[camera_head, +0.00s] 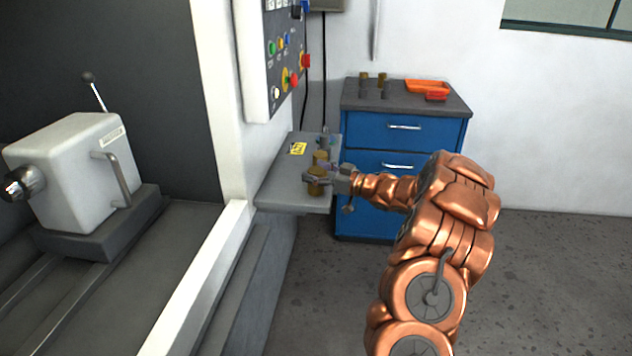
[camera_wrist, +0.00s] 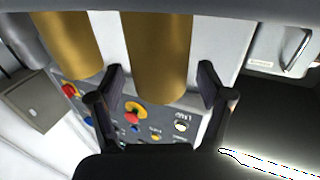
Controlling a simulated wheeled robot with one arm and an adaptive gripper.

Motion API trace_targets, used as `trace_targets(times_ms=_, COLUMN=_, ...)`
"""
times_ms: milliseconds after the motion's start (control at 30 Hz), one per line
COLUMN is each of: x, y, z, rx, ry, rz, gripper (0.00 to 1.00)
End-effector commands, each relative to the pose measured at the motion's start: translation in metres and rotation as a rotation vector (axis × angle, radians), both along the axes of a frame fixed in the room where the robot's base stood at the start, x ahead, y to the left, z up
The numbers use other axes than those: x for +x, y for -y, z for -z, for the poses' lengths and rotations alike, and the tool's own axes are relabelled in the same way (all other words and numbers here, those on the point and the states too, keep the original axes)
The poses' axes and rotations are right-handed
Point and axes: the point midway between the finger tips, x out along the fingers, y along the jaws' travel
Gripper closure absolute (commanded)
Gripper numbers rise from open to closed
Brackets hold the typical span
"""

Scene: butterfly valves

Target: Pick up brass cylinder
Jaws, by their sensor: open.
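Two brass cylinders stand on a small grey shelf (camera_head: 287,183) beside the machine. The nearer brass cylinder (camera_head: 316,187) is at my gripper (camera_head: 317,177), and the other brass cylinder (camera_head: 320,156) stands just behind it. In the wrist view, one brass cylinder (camera_wrist: 158,50) shows between the two dark fingers of my open gripper (camera_wrist: 161,82), with a visible space on either side. The second brass cylinder (camera_wrist: 70,42) is to the left, outside the fingers. The cylinders' upper ends in that picture are cut off by the grey band at the top.
A control panel (camera_head: 272,60) hangs above. A blue drawer cabinet (camera_head: 378,135) with an orange tray (camera_head: 427,87) stands behind. The grey machine housing (camera_head: 75,165) is at left. Floor at right is clear.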

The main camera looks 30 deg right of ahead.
Motion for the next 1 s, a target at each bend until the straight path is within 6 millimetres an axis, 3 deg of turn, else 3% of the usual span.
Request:
trace_targets(times_ms=67, x=0.0000, y=0.0001, z=-0.0001, rx=0.000, ry=0.000, rz=0.000, gripper=0.21)
trace_targets(times_ms=800, x=-0.0001, y=0.0004, z=-0.0003, rx=-0.001, ry=0.000, rz=0.001, gripper=0.98)
trace_targets(times_ms=1000, x=-0.0002, y=0.0005, z=-0.0004, rx=-0.001, ry=0.000, rz=0.001, gripper=1.00)
